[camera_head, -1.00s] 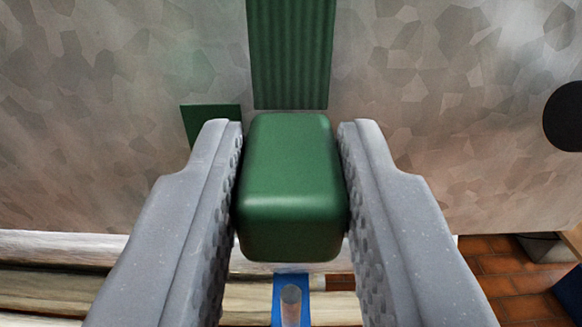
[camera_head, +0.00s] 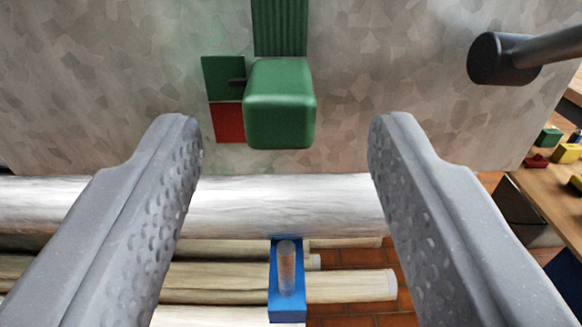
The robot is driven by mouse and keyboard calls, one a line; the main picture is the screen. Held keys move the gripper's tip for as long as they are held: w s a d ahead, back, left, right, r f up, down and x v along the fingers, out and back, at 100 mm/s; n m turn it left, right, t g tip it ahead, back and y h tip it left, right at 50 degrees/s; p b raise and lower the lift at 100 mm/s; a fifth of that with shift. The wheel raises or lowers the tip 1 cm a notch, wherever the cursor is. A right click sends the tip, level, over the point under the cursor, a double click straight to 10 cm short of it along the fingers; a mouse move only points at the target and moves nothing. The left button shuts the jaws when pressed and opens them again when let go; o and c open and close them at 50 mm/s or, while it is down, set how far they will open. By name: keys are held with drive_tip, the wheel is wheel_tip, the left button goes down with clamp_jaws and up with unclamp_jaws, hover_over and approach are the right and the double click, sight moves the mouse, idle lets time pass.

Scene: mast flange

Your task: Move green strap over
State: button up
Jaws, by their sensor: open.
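A green block (camera_head: 280,104) with rounded edges sits against the grey patterned panel. A ribbed dark green strip (camera_head: 280,27) runs up the panel directly above it. I cannot tell which of these is the strap. A flat green square (camera_head: 222,77) and a red square (camera_head: 227,122) lie on the panel left of the block, with a small dark pin by the green one. My gripper (camera_head: 285,145) is open and empty. Its fingers are wide apart, with the block beyond and above the tips, between them in the picture but not touched.
A dark cylinder (camera_head: 496,58) on a bar sticks out at the upper right. Below the panel lie several pale logs (camera_head: 280,206) and a blue piece with a metal peg (camera_head: 288,275). A wooden table (camera_head: 560,185) with coloured blocks stands at the right.

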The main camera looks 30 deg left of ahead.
drive_tip(key=v, duration=0.9)
drive_tip(key=shift+b, duration=0.4)
drive_tip(key=s+d+r+m+t+h+b, duration=0.15)
drive_tip(key=d+r+h, duration=0.4)
drive_tip(key=r, duration=0.75)
drive_tip(key=d+r+m+t+h, duration=0.1)
drive_tip(key=d+r+m+h, duration=0.2)
drive_tip(key=d+r, duration=0.75)
drive_tip(key=s+r+m+g+h+b, duration=0.1)
drive_tip(key=s+r+m+g+b, duration=0.1)
drive_tip(key=s+r, duration=1.6)
drive_tip(key=v, duration=0.4)
drive_tip(key=shift+s+f, duration=0.15)
drive_tip(key=shift+s, duration=0.1)
drive_tip(key=shift+d+h, duration=0.1)
drive_tip(key=shift+h, duration=0.15)
